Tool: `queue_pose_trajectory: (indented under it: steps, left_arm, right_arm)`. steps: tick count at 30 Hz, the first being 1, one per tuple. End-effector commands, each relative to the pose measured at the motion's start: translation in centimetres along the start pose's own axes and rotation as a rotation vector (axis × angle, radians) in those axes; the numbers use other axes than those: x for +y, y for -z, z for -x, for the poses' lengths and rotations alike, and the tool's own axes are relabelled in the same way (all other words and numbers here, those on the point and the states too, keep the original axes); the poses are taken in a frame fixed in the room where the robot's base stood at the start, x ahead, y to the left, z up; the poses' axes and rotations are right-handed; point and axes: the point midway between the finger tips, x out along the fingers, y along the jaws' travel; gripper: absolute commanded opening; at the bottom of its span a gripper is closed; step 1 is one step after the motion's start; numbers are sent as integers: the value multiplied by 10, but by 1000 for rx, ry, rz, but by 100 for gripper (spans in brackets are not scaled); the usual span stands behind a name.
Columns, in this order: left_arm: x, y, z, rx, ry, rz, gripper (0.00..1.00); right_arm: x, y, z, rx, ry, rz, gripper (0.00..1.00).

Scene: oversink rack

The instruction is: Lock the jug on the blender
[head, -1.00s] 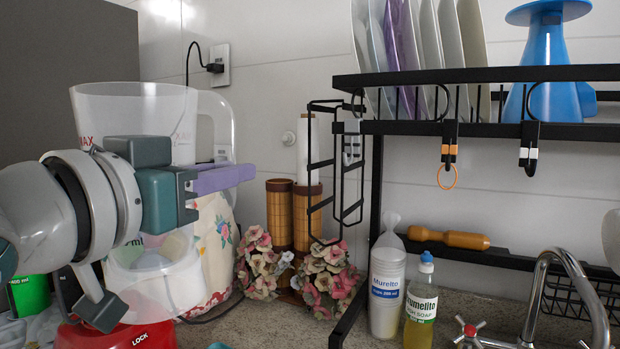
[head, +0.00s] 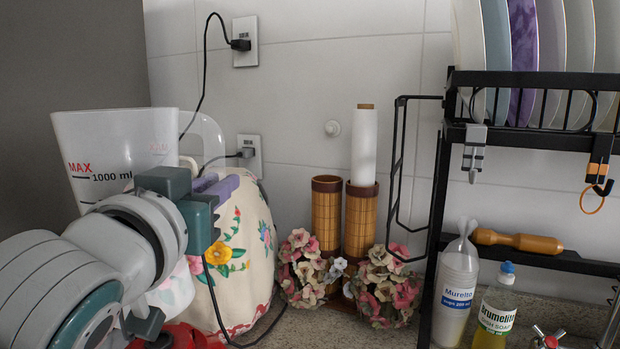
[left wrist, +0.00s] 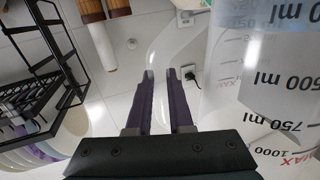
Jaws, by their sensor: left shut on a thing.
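The clear jug (head: 112,130) with its volume marks stands upright at the left of the head view; it also shows in the left wrist view (left wrist: 265,90). Its curved handle (head: 212,135) is on its right side. My left gripper (head: 225,184) is shut on the handle, whose translucent curve (left wrist: 160,45) runs between the purple fingers (left wrist: 161,100) in the left wrist view. The red blender base (head: 195,336) shows in part below. My arm hides the jug's lower end, so I cannot tell whether it is seated. My right gripper is not in view.
Flowers (head: 300,268) and bamboo holders (head: 360,215) stand to the right, then the black rack (head: 437,240) and bottles (head: 497,310).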

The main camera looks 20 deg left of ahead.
Motion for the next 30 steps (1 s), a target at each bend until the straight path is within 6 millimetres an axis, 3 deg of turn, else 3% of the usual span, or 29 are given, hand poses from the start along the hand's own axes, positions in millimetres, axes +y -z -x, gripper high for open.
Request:
queue_pose_trajectory:
  steps: [4, 21, 30]
  left_arm:
    - [0, 2, 0, 0, 0, -2, 0]
    - [3, -53, 0, 1, 0, -3, 0]
    - [3, -54, 0, 1, 0, -4, 0]
  right_arm:
    - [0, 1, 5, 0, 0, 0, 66]
    - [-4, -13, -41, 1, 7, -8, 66]
    - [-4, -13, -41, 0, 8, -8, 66]
